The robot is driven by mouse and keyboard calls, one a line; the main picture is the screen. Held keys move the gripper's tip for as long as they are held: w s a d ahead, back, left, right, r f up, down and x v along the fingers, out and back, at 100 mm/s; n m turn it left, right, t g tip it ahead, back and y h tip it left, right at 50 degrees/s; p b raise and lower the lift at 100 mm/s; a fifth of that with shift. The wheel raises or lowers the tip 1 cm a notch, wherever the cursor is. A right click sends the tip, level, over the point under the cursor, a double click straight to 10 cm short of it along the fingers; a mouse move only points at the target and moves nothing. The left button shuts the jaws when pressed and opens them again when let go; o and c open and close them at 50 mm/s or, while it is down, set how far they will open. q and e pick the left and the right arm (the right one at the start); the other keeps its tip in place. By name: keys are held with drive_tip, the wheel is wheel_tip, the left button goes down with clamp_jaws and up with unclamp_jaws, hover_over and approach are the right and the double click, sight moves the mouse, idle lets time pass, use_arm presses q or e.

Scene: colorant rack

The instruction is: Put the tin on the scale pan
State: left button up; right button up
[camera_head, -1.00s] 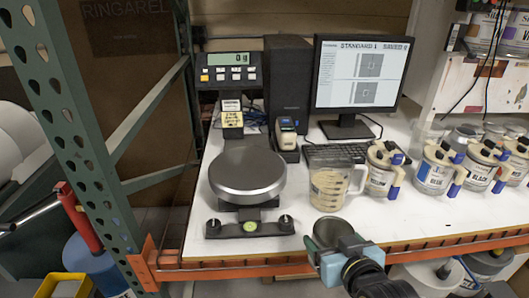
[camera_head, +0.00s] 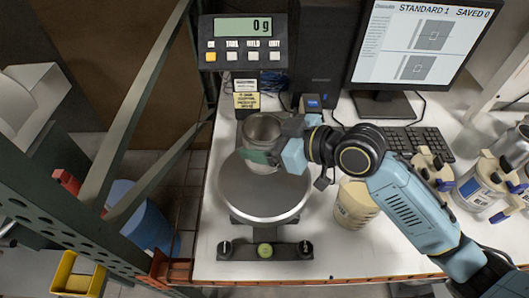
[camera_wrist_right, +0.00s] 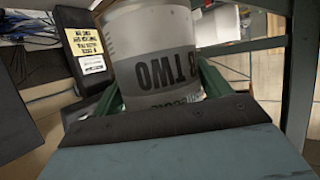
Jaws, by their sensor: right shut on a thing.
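The tin (camera_head: 262,130) is an open-topped grey metal can, upright in the head view over the rear part of the round scale pan (camera_head: 264,198). My right gripper (camera_head: 270,152) is shut on the tin's side, reaching in from the right. In the right wrist view the tin (camera_wrist_right: 155,62) sits between the green fingers, with upside-down lettering including "TWO". I cannot tell whether the tin's base touches the pan. My left gripper is not in view.
A beaker (camera_head: 355,204) stands right of the pan, partly under my right arm. Several labelled paint cans (camera_head: 480,186) stand further right. A monitor (camera_head: 420,45) and keyboard (camera_head: 404,138) are behind. A green rack post edges the left side.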

drive_tip(key=f, duration=0.2)
drive_tip(key=shift+s+f, duration=0.25)
drive_tip(key=shift+f, duration=0.1)
drive_tip(key=shift+w+f, duration=0.1)
drive_tip(key=shift+f, duration=0.3)
wheel_tip(320, 180, down, 3)
drive_tip(key=shift+f, duration=0.2)
drive_tip(key=shift+w+f, duration=0.1)
drive_tip(key=shift+f, duration=0.1)
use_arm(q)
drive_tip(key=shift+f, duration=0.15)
use_arm(e)
drive_tip(key=o, duration=1)
drive_tip(key=shift+r, duration=0.15)
drive_tip(key=shift+d+r, duration=0.15)
drive_tip(key=shift+d, duration=0.1)
use_arm(q)
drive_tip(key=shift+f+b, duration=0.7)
drive_tip(key=shift+b, duration=0.1)
use_arm(e)
drive_tip(key=v, duration=1.1)
drive_tip(key=shift+s+d, duration=0.2)
drive_tip(key=shift+s, duration=0.05)
